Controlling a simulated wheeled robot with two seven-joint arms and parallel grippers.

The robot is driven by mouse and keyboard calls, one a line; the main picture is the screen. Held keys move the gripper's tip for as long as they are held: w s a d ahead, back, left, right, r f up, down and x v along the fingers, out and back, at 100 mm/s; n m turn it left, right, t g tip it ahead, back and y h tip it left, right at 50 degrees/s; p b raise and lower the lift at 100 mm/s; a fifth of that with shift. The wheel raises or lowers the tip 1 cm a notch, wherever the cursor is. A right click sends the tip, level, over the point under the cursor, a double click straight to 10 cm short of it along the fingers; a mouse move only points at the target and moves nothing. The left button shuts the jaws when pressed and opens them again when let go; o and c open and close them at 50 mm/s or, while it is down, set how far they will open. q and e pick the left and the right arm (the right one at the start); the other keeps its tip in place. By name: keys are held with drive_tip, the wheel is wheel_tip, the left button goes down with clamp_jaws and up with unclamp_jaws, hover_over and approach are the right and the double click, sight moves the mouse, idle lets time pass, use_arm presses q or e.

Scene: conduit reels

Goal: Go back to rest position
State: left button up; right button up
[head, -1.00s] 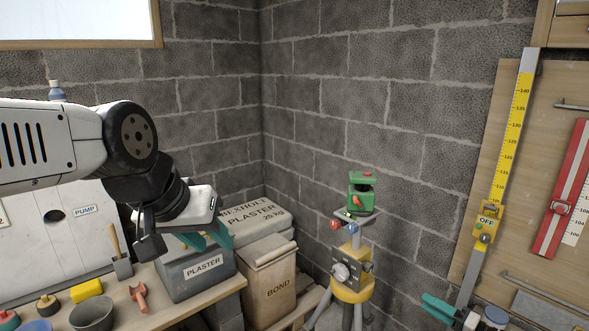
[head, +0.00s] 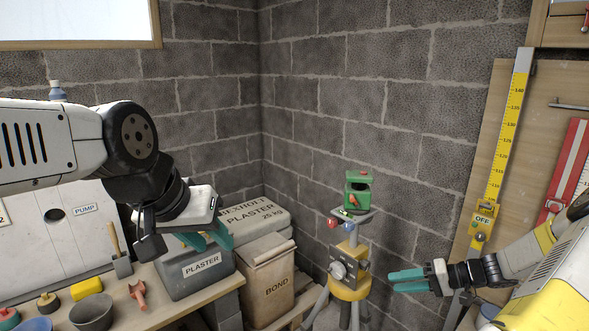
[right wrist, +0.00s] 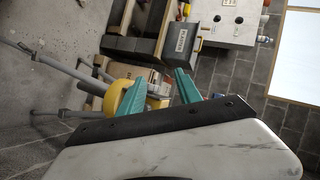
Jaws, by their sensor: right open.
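My left gripper (head: 208,240) hangs at the left in the head view, above the grey plaster tub (head: 186,275). Its two teal fingers are apart with nothing seen between them. My right gripper (head: 392,280) is at the lower right of the head view, pointing left, with its fingertips just right of the yellow tripod head (head: 350,287). In the right wrist view my right gripper (right wrist: 158,80) has its teal fingers spread and empty.
A green laser-like device (head: 359,190) tops the tripod. A paper bond sack (head: 268,285) stands left of it. The workbench (head: 165,312) holds a bowl (head: 92,313) and tools. A yellow measuring staff (head: 500,150) leans by the right board (head: 535,130).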

drive_tip(key=s+a+r+n+g+h, duration=0.1)
drive_tip(key=s+a+r+h, duration=0.25)
drive_tip(key=r, duration=0.25)
drive_tip(key=s+a+r+n+g+h, duration=0.1)
drive_tip(key=s+a+r+h, duration=0.1)
drive_tip(key=a+r, duration=0.35)
drive_tip(key=s+a+r+g+h, duration=0.2)
drive_tip(key=a+r+h, duration=0.1)
drive_tip(key=r, duration=0.4)
drive_tip(key=s+a+r+t+h, duration=0.1)
drive_tip(key=s+a+r+t, duration=0.3)
drive_tip(key=s+r, duration=0.6)
drive_tip(key=s+t, duration=0.1)
drive_tip(key=s, duration=0.1)
drive_tip(key=shift+s+r+h, duration=0.3)
drive_tip(key=shift+h, duration=0.05)
